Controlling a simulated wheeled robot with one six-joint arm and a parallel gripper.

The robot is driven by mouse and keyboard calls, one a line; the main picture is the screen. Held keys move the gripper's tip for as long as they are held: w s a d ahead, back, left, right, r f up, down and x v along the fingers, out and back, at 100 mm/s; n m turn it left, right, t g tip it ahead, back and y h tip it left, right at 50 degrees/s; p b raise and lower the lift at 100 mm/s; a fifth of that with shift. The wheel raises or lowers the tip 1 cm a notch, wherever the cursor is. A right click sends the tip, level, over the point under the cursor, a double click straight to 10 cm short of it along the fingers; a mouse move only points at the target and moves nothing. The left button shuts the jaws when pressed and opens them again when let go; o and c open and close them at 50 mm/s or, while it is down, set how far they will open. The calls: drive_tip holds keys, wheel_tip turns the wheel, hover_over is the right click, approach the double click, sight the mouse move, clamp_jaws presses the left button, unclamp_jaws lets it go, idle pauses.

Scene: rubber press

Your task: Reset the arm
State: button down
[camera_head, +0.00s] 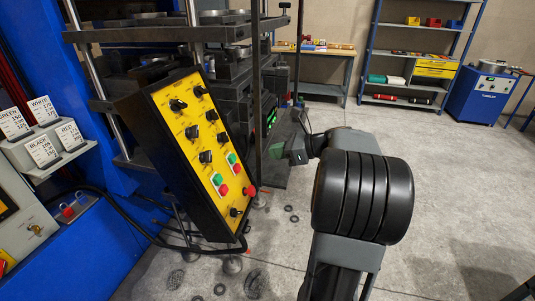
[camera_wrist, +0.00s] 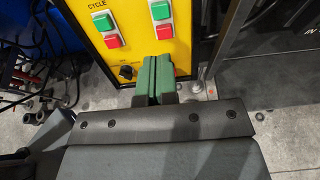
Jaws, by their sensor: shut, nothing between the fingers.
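My arm reaches forward from the lower right in the head view, and my gripper (camera_head: 277,151) is beside the right edge of the yellow control panel (camera_head: 201,140). In the wrist view my gripper (camera_wrist: 154,62) shows two green fingers pressed together, with nothing between them. Behind the fingers is the yellow panel (camera_wrist: 180,53), with green and red buttons and a black knob (camera_wrist: 126,72) to the left of the fingertips. I cannot tell whether the fingers touch the panel.
The dark press (camera_head: 150,45) stands behind the panel. Label cards (camera_head: 40,108) are at the left. A workbench (camera_head: 340,65), a blue shelf rack (camera_head: 371,60) and a blue cabinet (camera_head: 485,97) stand at the back. Black rings lie on the floor; the floor at right is clear.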

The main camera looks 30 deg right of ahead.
drive_tip(key=shift+s+d, duration=0.1)
idle(0.7)
drive_tip(key=s+a+f+n+g+h, duration=0.35)
drive_tip(key=s+f+n+g, duration=0.2)
drive_tip(key=f+n, duration=0.35)
drive_tip(key=s+a+n+g+h, duration=0.1)
drive_tip(key=s+a+n+h, duration=0.5)
drive_tip(key=a+n, duration=0.8)
drive_tip(key=shift+s+a+f+n, duration=0.35)
drive_tip(key=shift+s+n, duration=1.2)
drive_tip(key=shift+n, duration=0.75)
